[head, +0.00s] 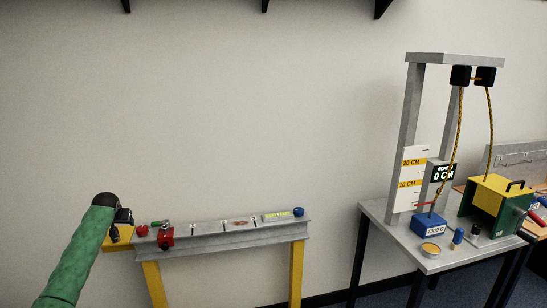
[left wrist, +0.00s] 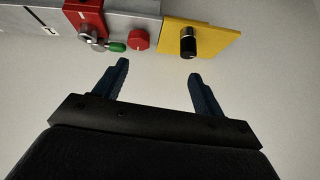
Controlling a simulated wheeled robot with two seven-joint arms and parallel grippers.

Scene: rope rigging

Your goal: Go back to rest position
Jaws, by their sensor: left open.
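My left gripper (head: 123,217) is at the left end of the grey beam bench (head: 210,241), by its yellow end plate. In the left wrist view my left gripper (left wrist: 158,84) shows two dark blue fingers spread apart with nothing between them. Beyond the fingers are a yellow plate (left wrist: 215,43) with a black knob (left wrist: 188,42), a red knob (left wrist: 139,40), and a red clamp (left wrist: 86,20) with a green-tipped lever (left wrist: 117,47). The fingers look apart from these. My right gripper is in neither view.
A grey table (head: 395,232) at the right carries a rope frame (head: 411,105), a blue weight (head: 428,224), a yellow-and-green winch (head: 494,195) and small parts. A blue knob (head: 299,212) is at the bench's right end. A floor gap separates bench and table.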

